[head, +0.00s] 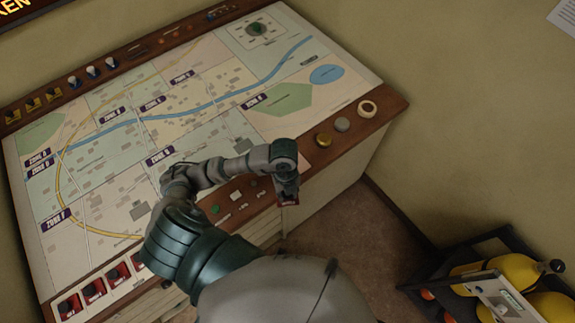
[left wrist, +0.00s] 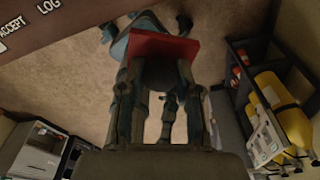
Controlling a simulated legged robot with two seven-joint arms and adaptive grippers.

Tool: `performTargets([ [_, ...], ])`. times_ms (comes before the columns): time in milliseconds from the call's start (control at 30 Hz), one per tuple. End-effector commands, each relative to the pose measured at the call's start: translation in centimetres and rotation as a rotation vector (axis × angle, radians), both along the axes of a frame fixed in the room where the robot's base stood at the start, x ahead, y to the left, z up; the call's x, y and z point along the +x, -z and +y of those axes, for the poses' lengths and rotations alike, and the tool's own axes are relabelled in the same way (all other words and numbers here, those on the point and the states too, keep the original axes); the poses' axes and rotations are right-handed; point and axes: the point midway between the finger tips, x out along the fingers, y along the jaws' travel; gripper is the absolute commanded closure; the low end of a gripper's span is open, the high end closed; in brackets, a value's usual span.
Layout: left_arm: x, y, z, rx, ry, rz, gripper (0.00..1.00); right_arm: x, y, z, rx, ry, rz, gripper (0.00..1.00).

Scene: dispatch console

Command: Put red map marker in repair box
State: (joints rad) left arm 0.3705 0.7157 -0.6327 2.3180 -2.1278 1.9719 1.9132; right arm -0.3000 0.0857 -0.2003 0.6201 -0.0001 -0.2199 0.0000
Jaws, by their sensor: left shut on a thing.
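My left gripper (head: 287,190) hangs past the console's front edge, above the floor. It is shut on the red map marker (head: 289,202), of which only a small red edge shows in the head view. In the left wrist view the red marker (left wrist: 165,47) is a flat red plate held at the tips of my left gripper (left wrist: 160,75), one finger on each side. The fingers hide its lower part. I cannot pick out a repair box for certain in either view. My right gripper is not in view.
The map console (head: 190,115) fills the left and middle. Several red pieces with dark knobs (head: 94,291) sit along its near left edge. A black rack (head: 430,290) with yellow cylinders (head: 510,272) stands on the floor at the right. Carpet (head: 335,235) between them is clear.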

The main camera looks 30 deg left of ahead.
Motion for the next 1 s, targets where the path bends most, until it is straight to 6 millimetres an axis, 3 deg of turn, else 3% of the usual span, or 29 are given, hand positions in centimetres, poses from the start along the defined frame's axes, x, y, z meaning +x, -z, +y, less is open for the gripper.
performTargets([
  [100,-1.2,0.4,0.4,0.002,-0.261,0.001,1.0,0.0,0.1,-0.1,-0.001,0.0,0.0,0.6],
  [200,-1.6,0.5,0.6,0.001,-0.407,0.0,1.0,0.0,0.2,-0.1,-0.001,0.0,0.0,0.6],
  [367,-1.0,0.6,1.1,0.003,-0.503,-0.002,1.0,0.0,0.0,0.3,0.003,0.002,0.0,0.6],
  [800,9.8,1.5,6.0,0.001,-0.506,-0.001,1.0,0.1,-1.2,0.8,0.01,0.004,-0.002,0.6],
  [1000,12.4,1.9,7.3,0.002,-0.503,-0.002,1.0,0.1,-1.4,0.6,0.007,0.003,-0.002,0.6],
])
